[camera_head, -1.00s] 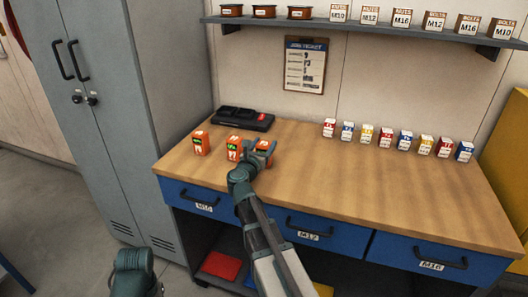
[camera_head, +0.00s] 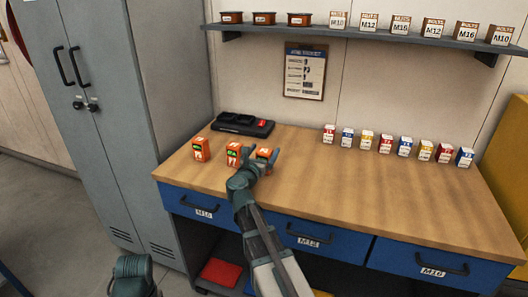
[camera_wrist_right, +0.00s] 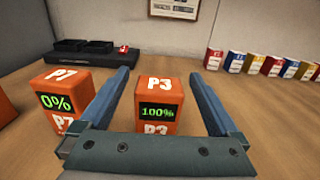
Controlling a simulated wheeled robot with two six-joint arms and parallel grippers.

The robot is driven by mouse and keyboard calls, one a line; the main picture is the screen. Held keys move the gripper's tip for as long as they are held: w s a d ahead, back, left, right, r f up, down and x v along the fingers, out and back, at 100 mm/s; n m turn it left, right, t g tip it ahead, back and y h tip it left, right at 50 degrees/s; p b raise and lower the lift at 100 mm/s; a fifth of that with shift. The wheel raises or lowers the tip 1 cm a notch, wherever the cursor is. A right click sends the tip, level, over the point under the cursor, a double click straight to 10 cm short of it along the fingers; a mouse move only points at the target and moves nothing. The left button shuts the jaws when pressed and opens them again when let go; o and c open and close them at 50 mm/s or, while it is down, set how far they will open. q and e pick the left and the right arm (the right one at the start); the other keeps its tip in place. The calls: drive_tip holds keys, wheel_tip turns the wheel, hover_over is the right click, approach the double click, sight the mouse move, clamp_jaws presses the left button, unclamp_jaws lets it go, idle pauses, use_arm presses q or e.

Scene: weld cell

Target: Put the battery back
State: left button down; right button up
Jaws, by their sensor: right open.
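Three orange batteries stand in a row on the workbench: a left one (camera_head: 201,150), a middle one (camera_head: 233,154) and a right one (camera_head: 265,154). In the right wrist view the battery labelled P3 (camera_wrist_right: 158,106) reads 100% and stands between the open fingers of my right gripper (camera_wrist_right: 163,98). The battery labelled P7 (camera_wrist_right: 62,100) reads 0% and stands just outside the left finger. A dark charger (camera_head: 242,124) lies behind the batteries; its bays look empty in the wrist view (camera_wrist_right: 85,50). Of my left arm only a part shows at the bottom left; its gripper is out of view.
Several small coloured boxes (camera_head: 404,146) stand in a row at the right of the workbench (camera_head: 350,192). The bench middle is clear. A shelf (camera_head: 350,37) with bins and boxes and a clipboard (camera_head: 305,71) are on the wall. A grey cabinet (camera_head: 100,100) stands left.

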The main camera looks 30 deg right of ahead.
drive_tip(key=v, duration=1.2)
drive_tip(key=shift+d, duration=0.1)
